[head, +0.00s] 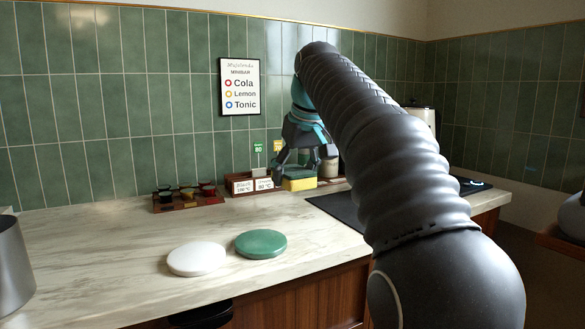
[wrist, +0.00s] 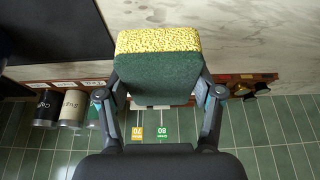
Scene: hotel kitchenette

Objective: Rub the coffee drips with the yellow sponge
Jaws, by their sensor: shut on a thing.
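My gripper (head: 298,165) is at the back of the counter, pointing down, shut on the yellow sponge (head: 299,183). In the wrist view the sponge (wrist: 158,41) sits between the two fingers (wrist: 160,95), its yellow rough face outward and its dark green part toward the palm. In the head view it is by the wooden rack, low over the counter; I cannot tell whether it touches. I cannot make out any coffee drips; my arm hides part of the counter on the right.
A wooden rack (head: 238,187) with cards stands along the tiled wall. A small tray of dark jars (head: 188,199) is left of it. White (head: 197,258) and green (head: 261,244) discs lie in front. Canisters (wrist: 70,108) stand beside the sponge.

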